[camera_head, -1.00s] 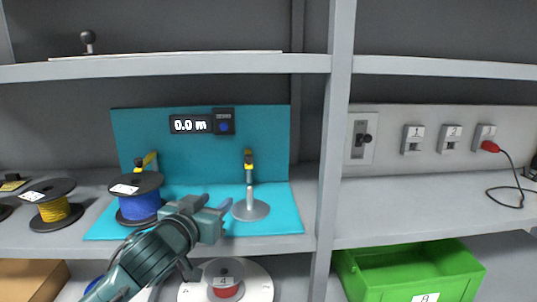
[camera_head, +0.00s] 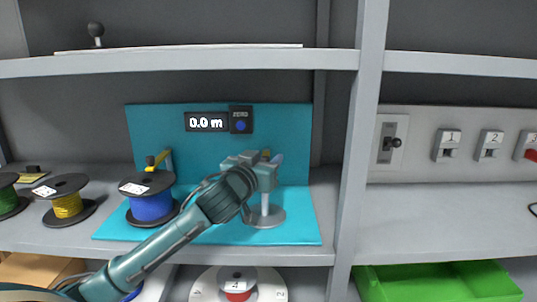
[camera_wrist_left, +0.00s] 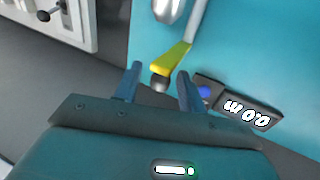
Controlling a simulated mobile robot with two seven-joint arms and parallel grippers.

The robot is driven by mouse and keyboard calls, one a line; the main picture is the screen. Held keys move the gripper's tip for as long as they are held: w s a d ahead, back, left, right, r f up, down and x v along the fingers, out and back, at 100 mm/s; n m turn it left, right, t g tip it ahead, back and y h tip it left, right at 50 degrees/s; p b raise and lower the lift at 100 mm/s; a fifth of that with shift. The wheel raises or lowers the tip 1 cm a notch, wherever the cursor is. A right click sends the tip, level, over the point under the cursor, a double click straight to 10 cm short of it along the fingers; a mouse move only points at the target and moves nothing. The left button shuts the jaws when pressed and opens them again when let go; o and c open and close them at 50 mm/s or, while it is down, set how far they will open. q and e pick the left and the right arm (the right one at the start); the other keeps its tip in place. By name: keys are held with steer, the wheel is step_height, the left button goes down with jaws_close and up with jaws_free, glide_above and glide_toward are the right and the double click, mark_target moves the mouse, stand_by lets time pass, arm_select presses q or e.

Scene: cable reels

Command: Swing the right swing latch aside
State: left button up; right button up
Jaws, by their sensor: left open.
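The right swing latch is a yellow arm (camera_head: 266,155) atop a pale post with a round grey base (camera_head: 265,217) on the teal board; my left gripper hides much of it. My left gripper (camera_head: 264,163) is open at the latch's height. In the left wrist view the yellow latch (camera_wrist_left: 173,58) slants down to a dark tip that appears between the two open fingers (camera_wrist_left: 158,76); I cannot tell whether they touch it. The left latch (camera_head: 158,160) is yellow too, above the blue reel (camera_head: 151,206). My right gripper is not in view.
The meter display (camera_head: 206,122) reads 0.0 m, beside a ZERO button box (camera_head: 241,120). Yellow (camera_head: 67,205) and green (camera_head: 10,203) reels stand left. A shelf upright (camera_head: 362,150) stands right of the board.

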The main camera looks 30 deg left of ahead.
arm_select(q)
steer(key=shift+w+a, duration=0.15)
steer(key=shift+w, duration=0.85)
jaws_close()
